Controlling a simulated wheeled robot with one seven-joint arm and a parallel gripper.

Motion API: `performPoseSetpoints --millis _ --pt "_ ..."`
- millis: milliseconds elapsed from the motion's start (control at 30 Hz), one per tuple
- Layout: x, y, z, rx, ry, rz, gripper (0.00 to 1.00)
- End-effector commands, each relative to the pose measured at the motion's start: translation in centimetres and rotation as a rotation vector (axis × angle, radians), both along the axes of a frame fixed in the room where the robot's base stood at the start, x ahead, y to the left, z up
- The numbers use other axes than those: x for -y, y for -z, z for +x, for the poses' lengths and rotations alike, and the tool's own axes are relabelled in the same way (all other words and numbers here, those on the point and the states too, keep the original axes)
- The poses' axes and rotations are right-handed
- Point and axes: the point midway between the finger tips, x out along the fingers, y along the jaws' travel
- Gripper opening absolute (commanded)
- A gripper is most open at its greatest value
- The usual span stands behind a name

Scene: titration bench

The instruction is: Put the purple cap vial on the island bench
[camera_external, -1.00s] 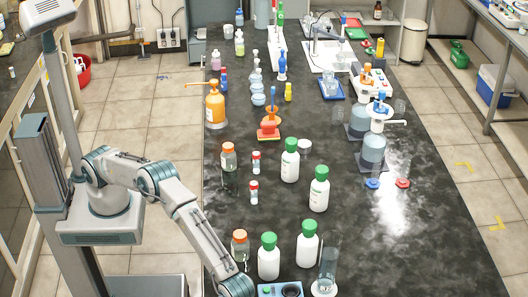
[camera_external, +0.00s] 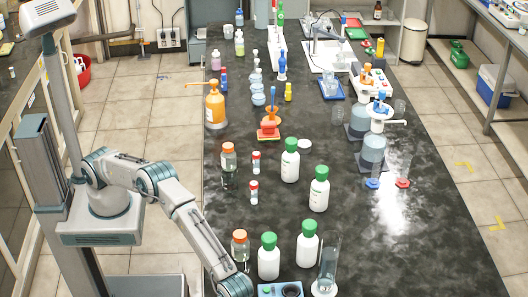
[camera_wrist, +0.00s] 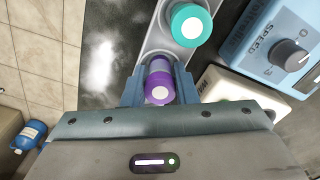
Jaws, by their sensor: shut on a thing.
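The purple cap vial (camera_wrist: 159,88) shows in the wrist view between the two fingers of my gripper (camera_wrist: 160,92). My gripper is shut on it, with a finger on each side of the vial. Its purple cap with a pale round top faces the camera. In the external view my gripper and the vial are out of sight below the bottom edge. The dark bench top (camera_external: 360,245), long and stone-like, fills the middle of the external view.
A teal-capped bottle (camera_wrist: 187,25) stands close to the vial in the wrist view. A blue device with a SPEED knob (camera_wrist: 289,55) is at right. Green-capped white bottles (camera_external: 268,258) and a glass cylinder (camera_external: 328,265) stand near the bench's front. Bare bench top lies right of them.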

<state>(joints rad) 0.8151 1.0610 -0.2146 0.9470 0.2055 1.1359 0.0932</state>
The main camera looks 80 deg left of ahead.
Motion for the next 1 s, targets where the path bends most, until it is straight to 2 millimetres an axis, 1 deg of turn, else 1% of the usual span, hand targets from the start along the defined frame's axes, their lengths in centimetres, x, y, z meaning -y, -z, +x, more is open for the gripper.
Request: performPoseSetpoints --millis 33,467,500,567,1000 --pt "-0.48 1.76 -0.36 -0.015 0.0 0.02 0.0" --pt "-0.53 2.14 -0.31 -0.014 -0.001 0.021 0.0" --pt "-0.53 2.14 -0.3 -0.014 -0.001 0.021 0.34" --pt "-0.52 2.15 -0.3 -0.014 -0.001 0.021 0.51" --pt "0.16 2.14 -1.23 -0.021 0.013 0.019 0.51"
